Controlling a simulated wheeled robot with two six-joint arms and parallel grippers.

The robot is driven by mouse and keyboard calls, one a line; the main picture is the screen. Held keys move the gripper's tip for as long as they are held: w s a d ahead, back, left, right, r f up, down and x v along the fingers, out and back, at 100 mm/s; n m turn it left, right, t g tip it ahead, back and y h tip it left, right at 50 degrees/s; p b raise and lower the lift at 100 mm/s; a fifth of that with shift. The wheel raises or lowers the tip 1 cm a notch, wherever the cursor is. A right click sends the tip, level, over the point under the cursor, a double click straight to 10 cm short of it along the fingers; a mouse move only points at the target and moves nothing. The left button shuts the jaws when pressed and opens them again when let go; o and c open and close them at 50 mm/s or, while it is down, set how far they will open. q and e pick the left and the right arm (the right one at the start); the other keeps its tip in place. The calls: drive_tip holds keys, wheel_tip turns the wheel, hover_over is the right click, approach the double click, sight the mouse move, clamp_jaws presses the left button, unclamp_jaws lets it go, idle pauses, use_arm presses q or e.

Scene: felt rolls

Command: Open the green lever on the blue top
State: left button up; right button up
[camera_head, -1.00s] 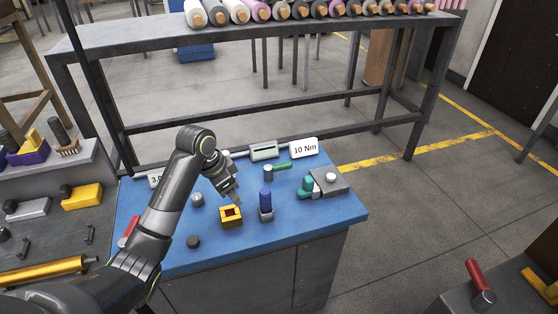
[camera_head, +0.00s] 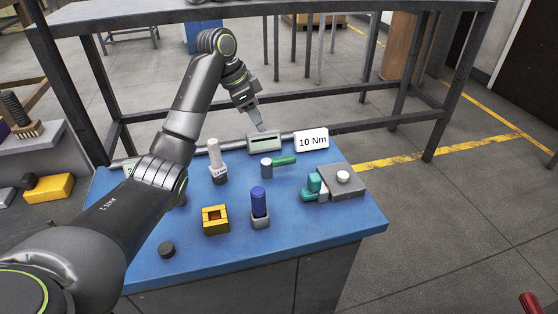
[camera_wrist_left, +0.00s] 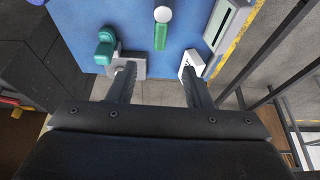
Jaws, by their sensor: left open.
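The green lever (camera_head: 283,160) sticks out to the right from a short grey post (camera_head: 266,168) on the blue top (camera_head: 300,235), near its back edge. In the left wrist view the lever (camera_wrist_left: 161,34) is at the top centre. My left gripper (camera_head: 261,126) is up above the back edge of the blue top, behind the lever in the head view. In the wrist view its fingers (camera_wrist_left: 160,77) are apart with nothing between them, and the lever shows beyond them, untouched. My right gripper is not in view.
A "10 Nm" sign (camera_head: 312,140) and a grey display box (camera_head: 264,142) stand along the back edge. A teal clamp on a grey block (camera_head: 346,183) is right of the lever. A blue-handled piece (camera_head: 259,203) and a yellow square block (camera_head: 215,220) are in front.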

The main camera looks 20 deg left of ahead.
sight(281, 158)
use_arm(q)
drive_tip(key=x, duration=0.7)
drive_tip(key=shift+b, duration=0.4)
drive_tip(key=x, duration=0.8)
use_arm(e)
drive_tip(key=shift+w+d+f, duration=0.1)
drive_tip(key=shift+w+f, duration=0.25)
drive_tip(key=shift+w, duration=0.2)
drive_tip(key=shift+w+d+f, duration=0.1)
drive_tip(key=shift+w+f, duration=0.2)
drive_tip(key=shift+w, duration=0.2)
use_arm(q)
clamp_jaws()
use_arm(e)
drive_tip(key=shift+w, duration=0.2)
